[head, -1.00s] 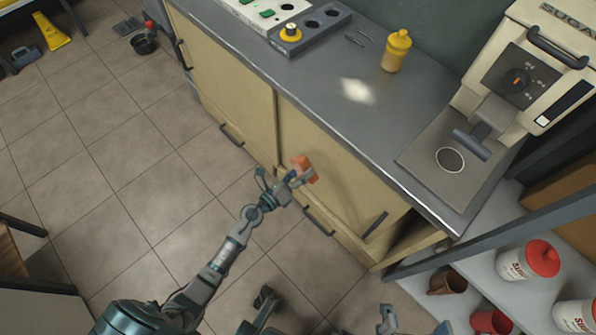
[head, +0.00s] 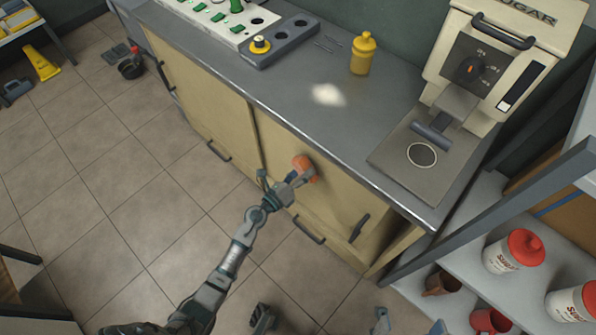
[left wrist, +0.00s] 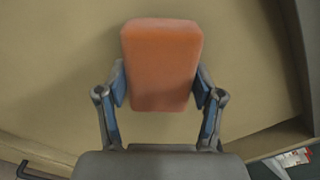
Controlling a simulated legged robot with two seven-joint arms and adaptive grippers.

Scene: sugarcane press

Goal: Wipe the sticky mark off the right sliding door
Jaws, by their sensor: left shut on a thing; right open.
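The right sliding door (head: 342,200) is the tan panel on the right of the counter's front. My left gripper (head: 297,178) is shut on an orange sponge (head: 305,168) and holds it up at this door. In the left wrist view the sponge (left wrist: 160,64) is clamped between both fingers, with the tan door surface (left wrist: 60,70) behind it. I cannot tell whether the sponge touches the door. I cannot make out the sticky mark. My right gripper (head: 320,322) is open and empty at the bottom edge, partly cut off.
The grey countertop (head: 290,100) bears a yellow bottle (head: 362,54), a pale patch (head: 328,95) and a cream press (head: 495,60). Dark handles (head: 309,230) stick out below. A shelf (head: 470,240) with jars and mugs stands at right.

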